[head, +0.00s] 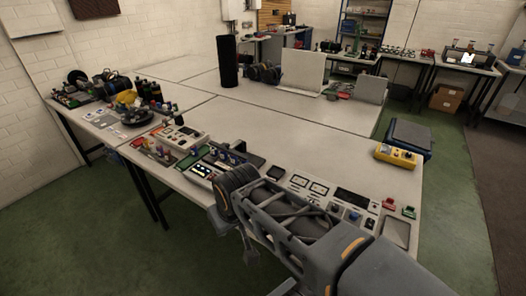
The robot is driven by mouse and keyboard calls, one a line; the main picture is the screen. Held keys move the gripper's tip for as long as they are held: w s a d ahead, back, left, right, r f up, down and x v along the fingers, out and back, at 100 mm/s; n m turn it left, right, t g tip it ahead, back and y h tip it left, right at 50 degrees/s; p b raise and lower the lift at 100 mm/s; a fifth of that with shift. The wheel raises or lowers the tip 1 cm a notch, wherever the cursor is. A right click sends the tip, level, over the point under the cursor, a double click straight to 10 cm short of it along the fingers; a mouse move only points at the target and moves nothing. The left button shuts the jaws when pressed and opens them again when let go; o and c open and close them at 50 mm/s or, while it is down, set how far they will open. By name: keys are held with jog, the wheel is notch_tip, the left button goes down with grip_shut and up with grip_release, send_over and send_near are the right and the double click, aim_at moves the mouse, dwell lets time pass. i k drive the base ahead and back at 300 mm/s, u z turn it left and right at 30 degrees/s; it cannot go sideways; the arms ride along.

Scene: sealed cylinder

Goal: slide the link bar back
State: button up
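I cannot make out the link bar in the head view; it is too small or hidden. A board with several terminals and knobs (215,162) lies near the table's front edge, just left of my arm. My arm comes in from the lower right and covers part of a long grey control panel (318,187). What seems to be my gripper (251,255) is a small dark shape below the arm's end, in front of the table edge. Its fingers are too small and dark to tell whether they are open or shut, or whether they hold anything.
A black upright cylinder (227,62) stands on the large grey table (250,125). Crowded gear (125,105) fills the left end. The table's middle is clear.

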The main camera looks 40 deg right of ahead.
aim_at(228, 148)
jog(key=z, duration=0.3)
jog(key=k, duration=0.6)
jog(key=u, duration=0.75)
jog(key=i, duration=0.7)
jog(key=u, duration=0.55)
jog(key=i, duration=0.75)
jog(key=z, duration=1)
jog(key=i, duration=0.7)
jog(key=z, duration=0.8)
